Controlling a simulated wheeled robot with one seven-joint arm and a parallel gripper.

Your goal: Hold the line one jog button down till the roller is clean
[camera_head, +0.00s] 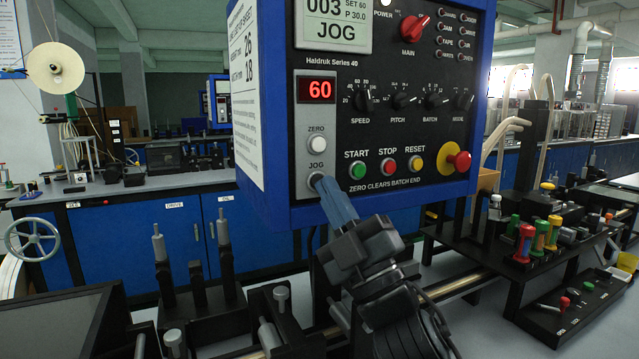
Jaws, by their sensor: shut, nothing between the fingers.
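The blue control box bears a grey-and-black panel marked Haldruk Series 40 (400,105). Its jog button (313,180) sits at the lower left of the panel, under the white zero button (318,144). My gripper (326,184) is shut with nothing in it, and its blue fingertips are at the jog button, covering part of it. Whether they press it in is hard to tell. The screen (335,28) reads JOG, and the red display (317,89) reads 60. I cannot make out which roller is line one's, nor its surface.
Start (356,169), stop (387,166) and reset (416,163) buttons lie right of the jog button, with a red mushroom button (459,161) beyond. Black fixtures with upright posts (223,235) stand lower left. A bench with coloured spools (540,235) is at right.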

